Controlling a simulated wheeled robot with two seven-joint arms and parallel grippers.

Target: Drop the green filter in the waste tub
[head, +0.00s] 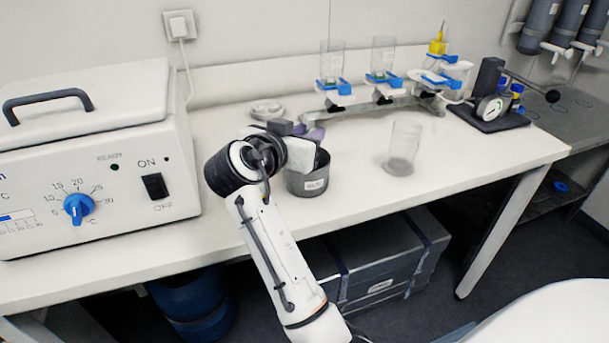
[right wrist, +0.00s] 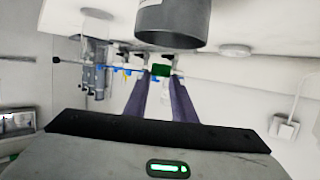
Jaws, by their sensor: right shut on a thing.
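The grey waste tub (head: 308,184) stands on the bench in the middle of the head view, with a label on its front. It also shows at the top of the right wrist view (right wrist: 172,22), which looks upside down. My right gripper (head: 314,132) is just above and behind the tub's rim, its purple fingers partly hidden by its own body. In the right wrist view its fingers are shut on the green filter (right wrist: 161,69) at their tips. The filter is hidden in the head view. I cannot tell whether it is directly over the tub's opening. My left gripper is not in view.
A white incubator (head: 110,165) fills the left of the bench. A clear beaker (head: 402,150) stands right of the tub. A filtration manifold (head: 375,103) with clear funnels runs behind, and a gauge stand (head: 490,105) is at right. The bench front right is clear.

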